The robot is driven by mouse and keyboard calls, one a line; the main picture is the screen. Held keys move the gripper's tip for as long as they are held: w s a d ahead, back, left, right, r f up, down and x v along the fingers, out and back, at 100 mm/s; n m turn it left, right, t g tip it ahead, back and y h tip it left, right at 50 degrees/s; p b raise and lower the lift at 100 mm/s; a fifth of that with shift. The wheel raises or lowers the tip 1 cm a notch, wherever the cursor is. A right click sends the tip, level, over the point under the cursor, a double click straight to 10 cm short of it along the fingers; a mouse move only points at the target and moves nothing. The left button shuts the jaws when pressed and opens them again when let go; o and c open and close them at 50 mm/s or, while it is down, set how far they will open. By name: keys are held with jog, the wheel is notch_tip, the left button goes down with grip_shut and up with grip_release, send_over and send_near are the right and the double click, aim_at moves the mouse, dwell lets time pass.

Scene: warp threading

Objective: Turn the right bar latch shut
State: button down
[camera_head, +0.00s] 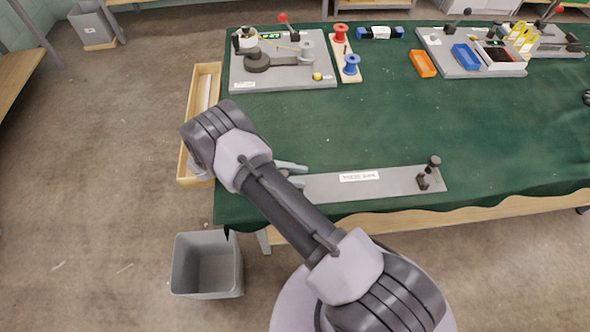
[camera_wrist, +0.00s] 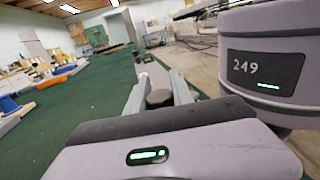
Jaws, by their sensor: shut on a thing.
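A long grey warp bar board (camera_head: 350,184) with a white label lies along the front edge of the green table. At its right end in the head view a dark latch post with a knob (camera_head: 433,162) stands upright and free. My gripper (camera_head: 292,174) is at the board's left end. In the wrist view my gripper (camera_wrist: 157,92) is shut on a dark round knob (camera_wrist: 158,98), one finger on each side. My arm hides what is under the fingers in the head view. Whether the held knob is the right bar latch, I cannot tell.
A wooden tray (camera_head: 184,165) sits at the table's left edge. Behind are a grey fixture board (camera_head: 265,79), red (camera_head: 340,33) and blue (camera_head: 351,64) spools, and an orange bin (camera_head: 423,64). The middle of the green cloth (camera_head: 390,120) is clear. A grey bin (camera_head: 207,290) stands on the floor.

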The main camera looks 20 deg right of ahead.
jog(key=shift+s+a+m+g+y, duration=0.1)
jog(key=shift+s+m+g+y, duration=0.05)
jog(key=shift+m+g+y, duration=0.5)
jog(key=shift+s+a+m+g+y, duration=0.1)
jog(key=shift+m+g+y, duration=0.3)
jog(key=shift+g, duration=0.35)
jog(key=c, duration=1.1)
grip_release()
jog(key=shift+r, duration=0.1)
